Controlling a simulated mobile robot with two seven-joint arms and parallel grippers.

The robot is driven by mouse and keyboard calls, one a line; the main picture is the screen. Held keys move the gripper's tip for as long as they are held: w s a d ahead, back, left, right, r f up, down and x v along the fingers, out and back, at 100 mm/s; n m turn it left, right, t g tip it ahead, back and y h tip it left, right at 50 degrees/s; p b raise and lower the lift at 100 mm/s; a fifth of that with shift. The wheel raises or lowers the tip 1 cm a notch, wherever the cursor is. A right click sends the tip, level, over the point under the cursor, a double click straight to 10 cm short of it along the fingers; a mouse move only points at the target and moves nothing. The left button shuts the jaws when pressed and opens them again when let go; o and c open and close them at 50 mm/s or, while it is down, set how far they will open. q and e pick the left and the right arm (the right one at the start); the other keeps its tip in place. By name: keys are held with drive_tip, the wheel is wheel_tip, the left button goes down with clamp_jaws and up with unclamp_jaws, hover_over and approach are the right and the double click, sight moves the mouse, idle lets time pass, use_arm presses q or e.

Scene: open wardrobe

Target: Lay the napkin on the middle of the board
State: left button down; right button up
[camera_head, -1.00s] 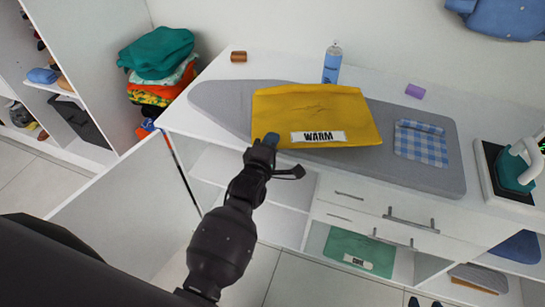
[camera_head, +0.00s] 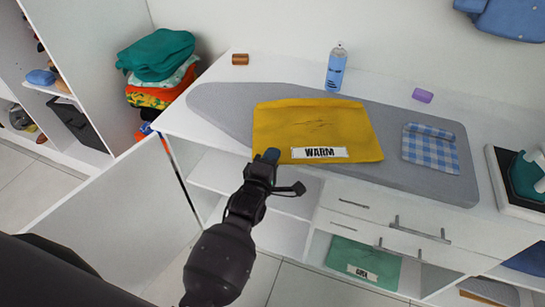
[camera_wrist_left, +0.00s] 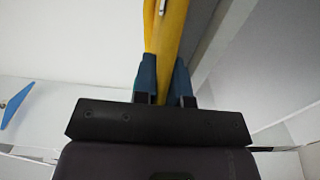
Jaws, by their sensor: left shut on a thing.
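The napkin (camera_head: 430,150) is a blue-and-white checked cloth lying near the right end of the grey ironing board (camera_head: 215,103). A yellow bag (camera_head: 312,122) with a WARM label spans the middle of the board, its front edge close to the board's front edge. My left gripper (camera_head: 266,158) is shut on the bag's front left corner, left of the napkin and well apart from it. In the left wrist view, yellow cloth (camera_wrist_left: 170,35) sits between the blue fingertips (camera_wrist_left: 164,75). I cannot tell whether the bag rests fully on the board. My right gripper is not in view.
A blue spray bottle (camera_head: 336,70), a brown spool (camera_head: 240,59) and a purple block (camera_head: 423,95) stand behind the board. An iron (camera_head: 527,175) is at the right. A green COOL bag (camera_head: 362,260) lies on a lower shelf. Folded clothes (camera_head: 160,75) are stacked at left.

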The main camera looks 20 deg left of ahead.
use_arm(q)
drive_tip(key=c, duration=1.2)
unclamp_jaws()
drive_tip(key=shift+f, duration=0.1)
drive_tip(key=shift+o, duration=0.2)
drive_tip(key=shift+r, duration=0.2)
drive_tip(key=s, duration=1.2)
drive_tip(key=shift+a+p, duration=0.2)
drive_tip(key=shift+p, duration=0.25)
drive_tip(key=shift+f, duration=0.1)
